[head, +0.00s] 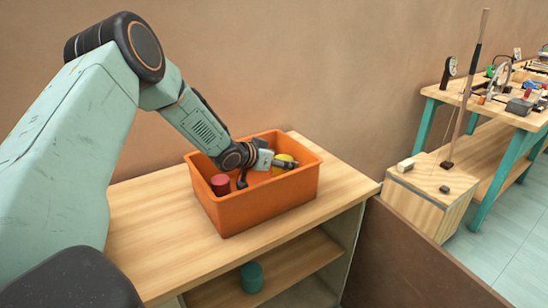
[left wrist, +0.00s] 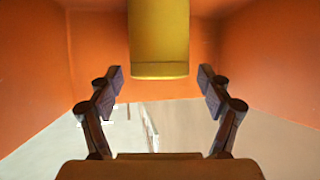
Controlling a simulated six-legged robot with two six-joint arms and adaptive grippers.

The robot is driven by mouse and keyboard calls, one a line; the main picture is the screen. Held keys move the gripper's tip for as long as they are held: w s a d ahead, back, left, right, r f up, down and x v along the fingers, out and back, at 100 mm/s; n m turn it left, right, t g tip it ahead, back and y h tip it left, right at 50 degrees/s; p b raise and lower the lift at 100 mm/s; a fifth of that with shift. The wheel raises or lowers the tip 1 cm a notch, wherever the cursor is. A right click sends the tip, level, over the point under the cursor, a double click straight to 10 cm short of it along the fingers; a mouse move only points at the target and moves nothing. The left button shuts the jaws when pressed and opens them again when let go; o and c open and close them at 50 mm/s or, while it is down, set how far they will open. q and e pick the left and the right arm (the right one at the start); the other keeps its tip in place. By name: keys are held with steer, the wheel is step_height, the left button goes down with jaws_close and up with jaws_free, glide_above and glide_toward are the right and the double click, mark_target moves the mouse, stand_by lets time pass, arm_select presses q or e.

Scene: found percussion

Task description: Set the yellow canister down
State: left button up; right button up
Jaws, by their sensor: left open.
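The yellow canister (head: 285,161) is in the orange bin (head: 260,212), near its back right side. My left gripper (head: 266,173) reaches into the bin beside the canister and partly covers it. In the left wrist view the yellow canister (left wrist: 159,40) shows at top centre, between and beyond the tips of my left gripper (left wrist: 160,80). The fingers are spread, with a gap on each side of the canister. The canister's far end is cut off by the frame. Whether its base touches the bin floor cannot be told. My right gripper is not in view.
A red can (head: 220,184) is in the bin's left part. The bin stands on a wooden shelf top (head: 150,225), clear to its left. A teal can (head: 251,277) sits on the lower shelf. A plywood box (head: 425,205) and a workbench with tools (head: 483,103) stand right.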

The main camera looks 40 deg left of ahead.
arm_select(q)
steer(key=d+p+v, duration=0.1)
steer(key=p+v, duration=0.1)
steer(key=v, duration=0.4)
steer(key=shift+a, duration=0.4)
steer(key=shift+o, duration=0.4)
steer(key=shift+s+r, duration=0.1)
